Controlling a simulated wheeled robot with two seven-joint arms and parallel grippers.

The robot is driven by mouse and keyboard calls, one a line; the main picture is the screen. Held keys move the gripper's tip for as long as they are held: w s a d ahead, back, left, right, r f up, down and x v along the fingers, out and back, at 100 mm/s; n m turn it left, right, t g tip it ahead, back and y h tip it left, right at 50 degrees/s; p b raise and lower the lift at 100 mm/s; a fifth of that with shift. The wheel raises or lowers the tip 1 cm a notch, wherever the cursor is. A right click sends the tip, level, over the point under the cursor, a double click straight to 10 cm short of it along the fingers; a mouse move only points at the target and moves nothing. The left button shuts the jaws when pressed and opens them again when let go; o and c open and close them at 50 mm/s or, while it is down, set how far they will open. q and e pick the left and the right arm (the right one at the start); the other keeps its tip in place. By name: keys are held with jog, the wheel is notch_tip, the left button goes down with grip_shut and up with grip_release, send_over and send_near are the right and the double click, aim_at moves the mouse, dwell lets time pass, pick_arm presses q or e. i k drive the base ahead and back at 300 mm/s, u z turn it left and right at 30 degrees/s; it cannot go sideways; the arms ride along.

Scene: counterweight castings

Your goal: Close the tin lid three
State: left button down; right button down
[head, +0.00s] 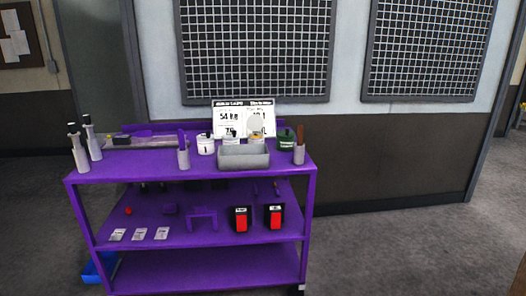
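A purple cart (190,179) stands ahead with small tins along the back of its top shelf. A white tin (205,147) with a dark top shows a "1". Another pale tin (231,138) stands right of it, partly hidden by a grey bin. Further right, a round grey lid (255,122) stands raised above a tin (257,135) mostly hidden behind the bin; its number cannot be read. A dark green tin (286,141) with a dark top stands at the right. Neither of my grippers is in view.
The grey open bin (243,159) sits in front of the tins. Grey holders (183,159) and (299,155) flank them. A printed sign (228,113) stands behind. Floor at right is clear.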

aim_at(255, 123)
jog(key=i, duration=2.2)
jog(key=u, duration=0.05)
